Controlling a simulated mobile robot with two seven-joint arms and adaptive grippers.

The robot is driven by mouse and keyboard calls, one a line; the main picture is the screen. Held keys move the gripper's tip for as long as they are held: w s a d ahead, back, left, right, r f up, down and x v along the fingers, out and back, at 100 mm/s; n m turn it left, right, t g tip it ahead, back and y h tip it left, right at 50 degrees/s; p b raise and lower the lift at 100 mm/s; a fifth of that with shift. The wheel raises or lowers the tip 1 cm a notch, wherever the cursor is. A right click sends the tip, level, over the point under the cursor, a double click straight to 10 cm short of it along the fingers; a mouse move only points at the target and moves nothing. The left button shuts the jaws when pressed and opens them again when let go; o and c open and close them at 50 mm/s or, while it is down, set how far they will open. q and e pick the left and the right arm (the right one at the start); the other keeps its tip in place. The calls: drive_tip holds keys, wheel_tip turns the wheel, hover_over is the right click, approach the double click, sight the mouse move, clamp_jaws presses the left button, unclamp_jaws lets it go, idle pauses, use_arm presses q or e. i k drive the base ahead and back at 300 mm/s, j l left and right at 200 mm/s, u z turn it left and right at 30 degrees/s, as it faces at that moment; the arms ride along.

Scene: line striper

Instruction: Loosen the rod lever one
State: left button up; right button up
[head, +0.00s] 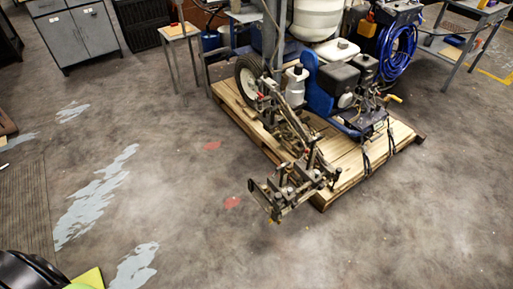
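The line striper (345,85) stands on a wooden pallet (232,98). Its blue frame, engine and hoses show at the upper centre right. A metal arm assembly (290,190) with rods, clamps and small knobs reaches out from it, over the pallet's front edge and the floor. Several small levers or knobs sit on this assembly, some with red parts. They are too small to tell which one is rod lever one, or whether it is tight or loose. Neither of my grippers is in view.
The concrete floor (170,200) in front and to the left is open, with pale paint patches. A grey cabinet (78,35) and a small wooden-topped stool (180,32) stand behind. A grey table (465,35) is at the upper right. Black and yellow-green objects fill the bottom left corner.

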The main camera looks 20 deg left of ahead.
sight(306, 152)
drive_tip(key=u, duration=0.25)
drive_tip(key=i+l+u, duration=0.2)
drive_tip(key=u, duration=0.15)
drive_tip(key=i+l+u, duration=0.1)
drive_tip(key=l+u, duration=0.25)
drive_tip(key=i+l+u, duration=0.1)
drive_tip(key=l+u, duration=0.25)
drive_tip(key=l, duration=0.15)
drive_tip(key=l+u, duration=0.3)
drive_tip(key=l, duration=0.65)
drive_tip(key=i+l+u, duration=0.1)
drive_tip(key=l, duration=0.6)
